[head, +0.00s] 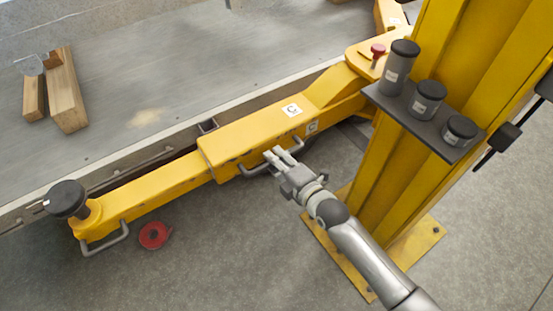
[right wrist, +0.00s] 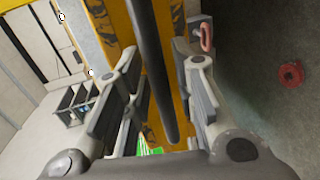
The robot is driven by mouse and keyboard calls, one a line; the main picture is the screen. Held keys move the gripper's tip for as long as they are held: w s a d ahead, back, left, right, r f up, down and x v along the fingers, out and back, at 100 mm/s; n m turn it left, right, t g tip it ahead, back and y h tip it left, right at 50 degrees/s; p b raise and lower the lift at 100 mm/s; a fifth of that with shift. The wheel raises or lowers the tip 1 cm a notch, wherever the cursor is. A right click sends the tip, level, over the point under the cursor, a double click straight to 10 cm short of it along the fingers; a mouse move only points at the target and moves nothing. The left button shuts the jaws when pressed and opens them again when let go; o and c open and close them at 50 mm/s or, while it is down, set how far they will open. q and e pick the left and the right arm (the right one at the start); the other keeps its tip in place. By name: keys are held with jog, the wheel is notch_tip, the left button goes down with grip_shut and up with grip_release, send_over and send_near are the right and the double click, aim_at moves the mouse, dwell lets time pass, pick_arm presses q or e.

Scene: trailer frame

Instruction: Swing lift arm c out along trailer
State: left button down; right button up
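Lift arm c (head: 245,135) is a yellow telescoping arm with a white "C" label. It lies along the trailer edge, from the yellow post at right to a black round pad (head: 67,198) at lower left. A grey bar handle (head: 249,172) is on its near side, and another handle (head: 108,242) is at its outer end. My right gripper (head: 277,156) is at the side handle. In the right wrist view its fingers (right wrist: 160,95) stand apart on either side of a dark bar (right wrist: 152,60), with gaps visible. My left gripper is not in view.
The trailer deck (head: 200,50) with wooden blocks (head: 66,90) is behind the arm. The yellow post (head: 400,150) carries a shelf with dark cylinders (head: 428,98). A red round object (head: 154,235) lies on the floor near the arm's outer end. The floor in front is mostly clear.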

jog(key=shift+o, duration=0.3)
jog(key=v, duration=1.2)
jog(key=shift+f, duration=0.15)
